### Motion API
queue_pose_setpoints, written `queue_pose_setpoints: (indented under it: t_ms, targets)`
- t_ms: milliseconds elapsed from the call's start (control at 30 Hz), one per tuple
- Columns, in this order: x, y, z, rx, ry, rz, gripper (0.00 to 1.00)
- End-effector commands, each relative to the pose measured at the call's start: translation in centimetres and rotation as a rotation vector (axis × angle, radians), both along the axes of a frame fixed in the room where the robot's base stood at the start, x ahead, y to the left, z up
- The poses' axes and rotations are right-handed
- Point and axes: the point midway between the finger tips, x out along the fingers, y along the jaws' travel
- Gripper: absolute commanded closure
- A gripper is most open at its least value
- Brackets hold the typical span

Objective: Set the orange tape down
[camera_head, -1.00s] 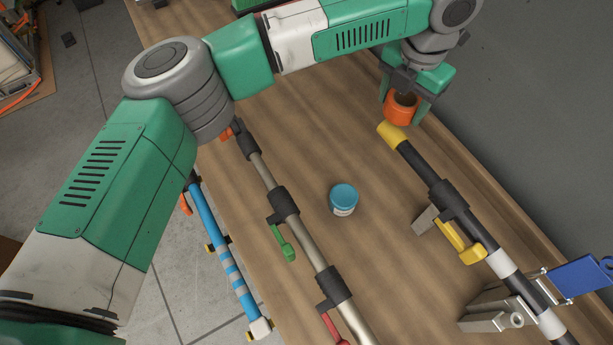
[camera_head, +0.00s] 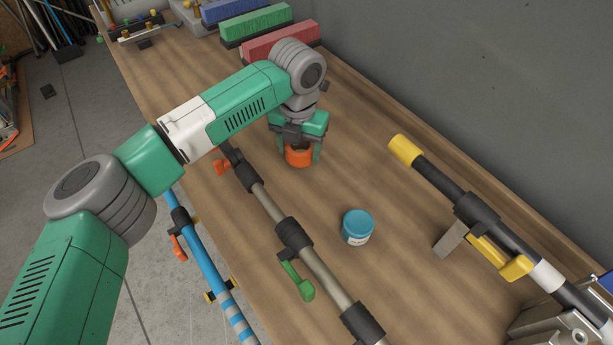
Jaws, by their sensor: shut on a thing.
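The orange tape (camera_head: 299,157) is a short orange roll with a dark hollow centre.
A teal-lidded jar (camera_head: 357,227) stands below right of my gripper. A grey pole (camera_head: 268,203) with a green lever and a black pole with a yellow end (camera_head: 404,150) flank it. Red (camera_head: 281,42), green and blue blocks stand at the back. Bare wood surrounds the tape on its right.

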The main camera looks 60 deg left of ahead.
Motion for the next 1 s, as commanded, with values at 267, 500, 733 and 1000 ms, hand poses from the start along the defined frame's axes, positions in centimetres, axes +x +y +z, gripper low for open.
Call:
queue_pose_setpoints:
  t_ms: [267,500,733,1000]
  targets:
    - [0.0,0.0,-2.8,-0.001,-0.001,0.0,0.63]
    - [0.0,0.0,-6.0,0.001,-0.001,-0.002,0.63]
    - [0.0,0.0,-6.0,0.001,0.0,-0.001,0.63]
    - [0.0,0.0,-6.2,0.001,0.0,-0.001,0.18]
